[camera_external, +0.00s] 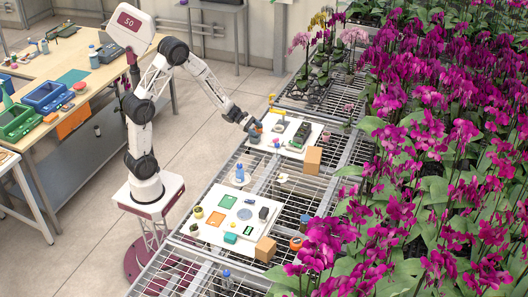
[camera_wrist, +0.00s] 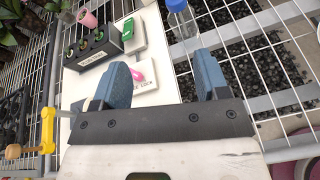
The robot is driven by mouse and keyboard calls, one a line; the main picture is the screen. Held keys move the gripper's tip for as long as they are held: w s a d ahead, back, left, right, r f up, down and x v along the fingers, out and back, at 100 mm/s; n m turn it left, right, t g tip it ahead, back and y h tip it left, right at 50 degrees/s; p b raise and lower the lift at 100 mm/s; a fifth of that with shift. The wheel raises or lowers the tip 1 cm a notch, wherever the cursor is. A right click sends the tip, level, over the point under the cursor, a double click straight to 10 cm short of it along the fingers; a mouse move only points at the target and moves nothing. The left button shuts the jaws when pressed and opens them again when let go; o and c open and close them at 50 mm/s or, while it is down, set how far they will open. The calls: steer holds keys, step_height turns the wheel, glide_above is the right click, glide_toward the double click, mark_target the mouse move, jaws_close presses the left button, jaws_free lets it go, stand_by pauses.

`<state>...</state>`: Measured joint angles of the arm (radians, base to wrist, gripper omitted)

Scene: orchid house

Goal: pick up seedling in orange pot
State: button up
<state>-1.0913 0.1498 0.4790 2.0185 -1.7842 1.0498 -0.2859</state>
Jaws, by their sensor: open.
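My gripper (camera_external: 256,127) is at the left edge of the far white board (camera_external: 311,136). In the wrist view its two blue fingers (camera_wrist: 165,82) are spread apart with nothing held between them. A small pink piece (camera_wrist: 137,76) and a printed label show on the board beyond the fingers. I cannot clearly make out a seedling in an orange pot. A small round orange item (camera_external: 295,243) sits beside the near board in the outside view, but it is too small to tell what it is.
A black holder (camera_wrist: 93,48) with several round openings and a green-topped box (camera_wrist: 128,29) stand beyond the fingers. A clear blue-capped bottle (camera_wrist: 182,22) is at their right, a yellow tool (camera_wrist: 46,130) at left. A cardboard box (camera_external: 313,160) and dense magenta orchids (camera_external: 425,130) are to the right.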

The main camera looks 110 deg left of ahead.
mark_target(259, 130)
steer(key=s+a+f+n+y, duration=0.2)
steer(key=s+a+f, duration=0.1)
steer(key=s+a, duration=0.1)
steer(key=s+a+f+n+y, duration=0.2)
steer(key=s+a+f+n, duration=0.1)
steer(key=s+a, duration=0.1)
steer(key=s+a+f+n+y, duration=0.2)
steer(key=s+a+f, duration=0.1)
steer(key=a, duration=0.3)
steer(key=shift+s+a+f+n, duration=0.1)
steer(key=shift+s+f+n, duration=0.1)
steer(key=shift+s, duration=0.2)
steer(key=shift+s+a+f+n, duration=0.1)
steer(key=shift+s+f+n, duration=0.1)
steer(key=shift+s, duration=0.15)
steer(key=shift+r, duration=0.1)
steer(key=shift+x, duration=1.3)
steer(key=shift+w, duration=0.15)
steer(key=shift+x, duration=2.45)
steer(key=shift+c, duration=0.5)
steer(key=c, duration=0.6)
